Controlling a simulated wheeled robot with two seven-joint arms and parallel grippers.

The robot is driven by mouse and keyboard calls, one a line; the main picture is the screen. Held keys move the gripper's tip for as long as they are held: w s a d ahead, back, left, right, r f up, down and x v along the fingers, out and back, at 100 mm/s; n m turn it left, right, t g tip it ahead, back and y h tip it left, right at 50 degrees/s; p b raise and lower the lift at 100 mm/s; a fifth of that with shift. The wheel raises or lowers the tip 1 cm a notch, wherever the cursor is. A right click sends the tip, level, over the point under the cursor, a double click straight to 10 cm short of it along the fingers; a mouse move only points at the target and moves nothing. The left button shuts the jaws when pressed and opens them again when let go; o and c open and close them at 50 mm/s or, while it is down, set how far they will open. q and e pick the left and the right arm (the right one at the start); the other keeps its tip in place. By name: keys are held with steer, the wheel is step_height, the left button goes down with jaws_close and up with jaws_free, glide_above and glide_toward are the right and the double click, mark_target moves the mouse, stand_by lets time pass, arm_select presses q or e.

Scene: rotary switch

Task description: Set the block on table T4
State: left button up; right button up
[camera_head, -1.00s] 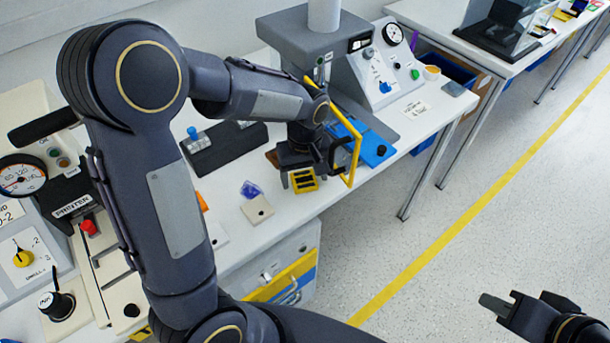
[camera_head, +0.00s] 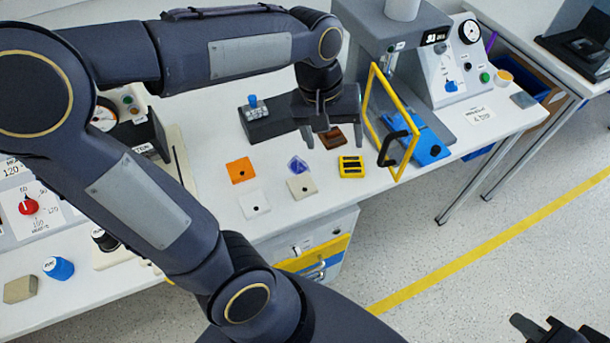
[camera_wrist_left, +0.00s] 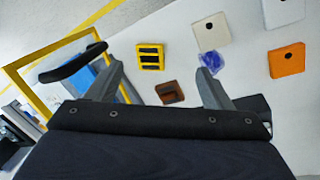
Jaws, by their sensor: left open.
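My left gripper (camera_head: 330,138) is open and empty, above the table, with its fingers on either side of a small brown block (camera_head: 332,136) in the head view. The left wrist view shows the brown block (camera_wrist_left: 170,92) between the spread fingers, apart from both. A yellow-and-black block (camera_head: 351,167) lies on the white table (camera_head: 215,225), nearer the front edge. It also shows in the left wrist view (camera_wrist_left: 151,57). I cannot tell which table is T4. My right gripper (camera_head: 530,328) is at the lower right over the floor, partly cut off; its jaw state is unclear.
An orange plate (camera_head: 241,170), a white plate (camera_head: 253,204), a beige plate (camera_head: 300,187) and a purple piece (camera_head: 297,165) lie nearby. A yellow-framed guard (camera_head: 410,160) with a black handle stands right of my left gripper. Another table (camera_head: 530,62) is at the upper right.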

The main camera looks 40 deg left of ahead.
arm_select(q)
steer(key=s+f+m+t+h, duration=0.1)
steer(key=s+f+m+t, duration=0.1)
steer(key=s, duration=1)
steer(key=shift+s+d+m+t+h, duration=0.3)
steer(key=shift+m+t, duration=0.6)
steer(key=shift+t, duration=0.2)
steer(key=shift+r, duration=0.15)
steer(key=shift+r+p, duration=1.75)
steer(key=shift+p, duration=0.1)
